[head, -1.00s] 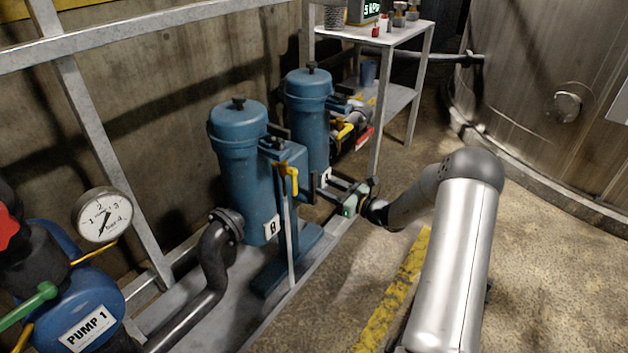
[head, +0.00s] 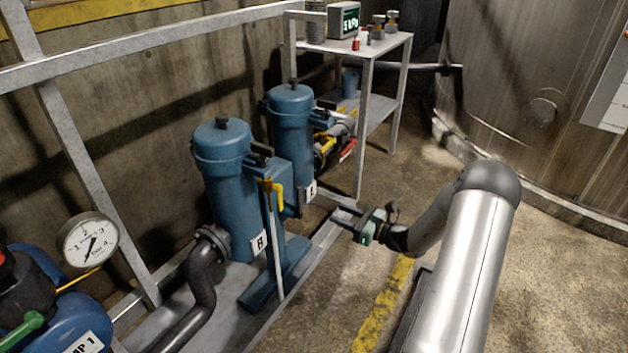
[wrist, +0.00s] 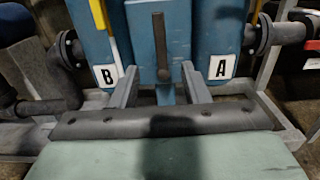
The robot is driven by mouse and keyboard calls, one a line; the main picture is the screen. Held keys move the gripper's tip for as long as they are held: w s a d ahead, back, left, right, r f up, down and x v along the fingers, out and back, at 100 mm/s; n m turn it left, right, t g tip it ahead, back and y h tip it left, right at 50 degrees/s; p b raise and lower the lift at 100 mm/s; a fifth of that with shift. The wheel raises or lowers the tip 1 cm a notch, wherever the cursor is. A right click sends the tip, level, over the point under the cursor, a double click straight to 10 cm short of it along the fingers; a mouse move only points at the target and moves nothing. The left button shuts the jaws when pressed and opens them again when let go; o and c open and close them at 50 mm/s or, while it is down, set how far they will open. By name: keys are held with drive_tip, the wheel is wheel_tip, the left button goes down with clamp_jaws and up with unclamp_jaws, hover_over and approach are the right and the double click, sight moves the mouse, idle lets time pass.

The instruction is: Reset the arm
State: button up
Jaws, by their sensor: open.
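My gripper (head: 342,222) is at the end of my arm, in front of the blue filter housings and over the edge of their metal frame. In the wrist view my gripper (wrist: 160,75) has its two fingers apart, with nothing held between them. A dark lever (wrist: 160,45) on the blue block between labels B and A shows beyond the gap. I cannot see contact with it. Housing B (head: 225,165) and housing A (head: 291,125) stand upright behind the fingers.
A metal shelf (head: 385,50) with a display stands at the back. A large steel tank (head: 530,90) is at right. A pressure gauge (head: 88,240) and blue pump (head: 65,315) are at left. Floor at right is open.

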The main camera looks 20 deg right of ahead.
drive_tip(key=s+a+r+n+g+p, duration=0.6)
drive_tip(key=a+r+n, duration=0.1)
drive_tip(key=a+r, duration=0.25)
drive_tip(key=s+a+r+n+g+p, duration=0.6)
drive_tip(key=s+a+r+n, duration=0.1)
drive_tip(key=a+r, duration=0.25)
drive_tip(key=s+d+r+n+g+h+p, duration=0.1)
drive_tip(key=s+r+n+h+p, duration=1)
drive_tip(key=s+r, duration=0.7)
drive_tip(key=s+n+p, duration=0.1)
drive_tip(key=s+n, duration=0.1)
drive_tip(key=n, duration=0.1)
drive_tip(key=shift+s+d+n+g+p, duration=0.2)
drive_tip(key=shift+s+n+g+p, duration=0.1)
drive_tip(key=shift+p, duration=0.1)
